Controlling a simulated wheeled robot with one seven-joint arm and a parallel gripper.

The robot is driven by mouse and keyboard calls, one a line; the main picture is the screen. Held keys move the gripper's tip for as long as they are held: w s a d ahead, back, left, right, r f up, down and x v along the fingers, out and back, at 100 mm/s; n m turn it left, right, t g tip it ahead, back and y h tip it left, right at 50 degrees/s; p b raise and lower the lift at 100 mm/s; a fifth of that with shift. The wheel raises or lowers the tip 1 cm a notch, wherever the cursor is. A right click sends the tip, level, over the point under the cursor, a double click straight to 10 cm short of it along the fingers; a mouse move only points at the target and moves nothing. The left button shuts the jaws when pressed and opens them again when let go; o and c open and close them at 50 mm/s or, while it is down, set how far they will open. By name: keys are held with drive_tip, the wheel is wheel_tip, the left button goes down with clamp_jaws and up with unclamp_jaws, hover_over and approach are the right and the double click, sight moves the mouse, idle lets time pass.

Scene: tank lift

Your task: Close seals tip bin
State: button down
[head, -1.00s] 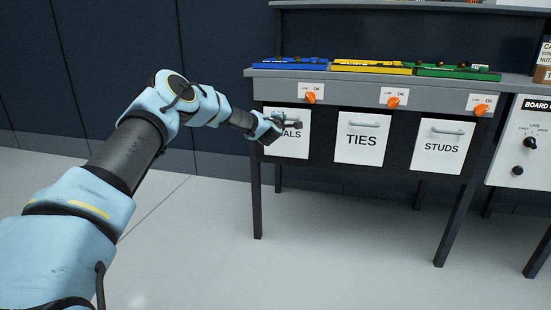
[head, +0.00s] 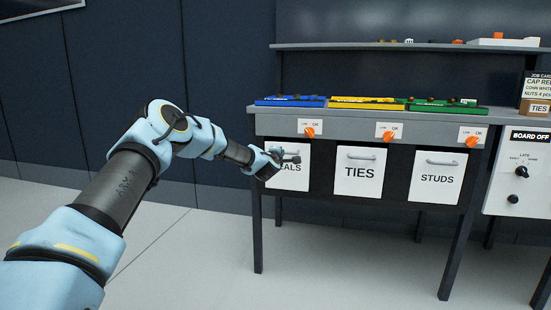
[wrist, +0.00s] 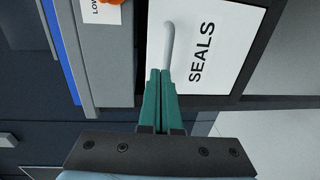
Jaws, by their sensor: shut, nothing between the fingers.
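The seals tip bin (head: 289,180) is the left one of three white bin fronts under the bench. My gripper (head: 292,159) is in front of it and hides part of its label and handle in the head view. In the wrist view the bin front (wrist: 225,50) shows the word SEALS and a pale bar handle (wrist: 169,45). My gripper (wrist: 160,75) is shut and empty, its green fingertips at the near end of the handle. I cannot tell whether they touch it. How far the bin is tipped is hard to tell.
The ties bin (head: 360,180) and studs bin (head: 436,185) are to the right. Orange knobs (head: 309,132) sit above the bins, and blue, yellow and green trays (head: 368,103) lie on the bench. The floor (head: 200,260) before the bench is clear.

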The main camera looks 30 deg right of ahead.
drive_tip(key=r+v, duration=0.1)
drive_tip(key=v, duration=0.8)
drive_tip(key=s+a+f+m+g+y, duration=0.2)
drive_tip(key=s+a+m+y, duration=0.15)
drive_tip(key=a, duration=0.75)
drive_tip(key=s+a+f+m+g+y, duration=0.2)
drive_tip(key=s+a+f+m+g, duration=0.15)
drive_tip(key=a, duration=0.85)
drive_tip(key=s+a+f+m+g+y, duration=0.1)
drive_tip(key=s+a+f+m+y, duration=0.2)
drive_tip(key=a, duration=0.8)
drive_tip(key=s+a+r+g+y, duration=0.1)
drive_tip(key=s+a+g+y, duration=0.25)
drive_tip(key=s+a, duration=1.5)
wheel_tip(320, 180, up, 25)
drive_tip(key=h+p, duration=0.1)
drive_tip(key=p, duration=2.4)
drive_tip(key=shift+w+r+m+g, duration=0.25)
drive_tip(key=shift+w+m+g, duration=0.15)
drive_tip(key=shift+w, duration=0.05)
drive_tip(key=shift+a, duration=0.1)
